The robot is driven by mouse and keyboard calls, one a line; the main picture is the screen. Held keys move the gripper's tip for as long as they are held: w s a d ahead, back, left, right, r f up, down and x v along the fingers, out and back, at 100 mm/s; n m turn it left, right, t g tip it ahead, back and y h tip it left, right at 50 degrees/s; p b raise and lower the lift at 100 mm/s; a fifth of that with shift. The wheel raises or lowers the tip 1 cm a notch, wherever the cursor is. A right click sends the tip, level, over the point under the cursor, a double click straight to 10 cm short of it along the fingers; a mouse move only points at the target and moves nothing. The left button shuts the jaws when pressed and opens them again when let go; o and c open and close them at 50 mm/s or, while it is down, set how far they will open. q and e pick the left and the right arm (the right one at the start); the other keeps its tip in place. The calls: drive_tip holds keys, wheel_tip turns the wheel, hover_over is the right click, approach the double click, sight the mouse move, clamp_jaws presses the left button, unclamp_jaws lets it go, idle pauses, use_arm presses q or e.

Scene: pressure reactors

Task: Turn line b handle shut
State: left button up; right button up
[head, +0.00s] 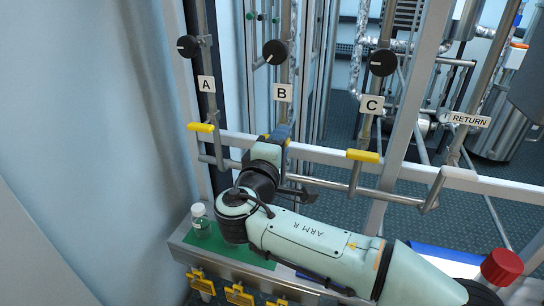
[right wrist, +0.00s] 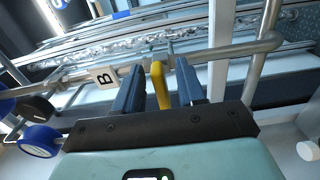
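The line B label (head: 282,92) hangs on the second pipe in the head view. The same B label (right wrist: 105,77) shows left of the fingers in the right wrist view. The yellow line B handle (right wrist: 160,85) stands between the two blue fingers of my right gripper (right wrist: 159,88). The fingers are apart, with a gap seen on the handle's left side and a narrower one on its right. In the head view my right gripper (head: 281,133) covers most of this handle, and only small yellow bits show. My left gripper is not in view.
Yellow handles of line A (head: 200,127) and line C (head: 362,156) sit on either side. A red knob (head: 502,267) is at lower right.

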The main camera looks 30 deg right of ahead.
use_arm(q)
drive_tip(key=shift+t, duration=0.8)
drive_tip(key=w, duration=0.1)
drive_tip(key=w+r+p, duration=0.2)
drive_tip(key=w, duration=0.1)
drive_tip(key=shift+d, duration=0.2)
use_arm(e)
drive_tip(key=v, duration=1.2)
drive_tip(key=shift+s+a, duration=0.25)
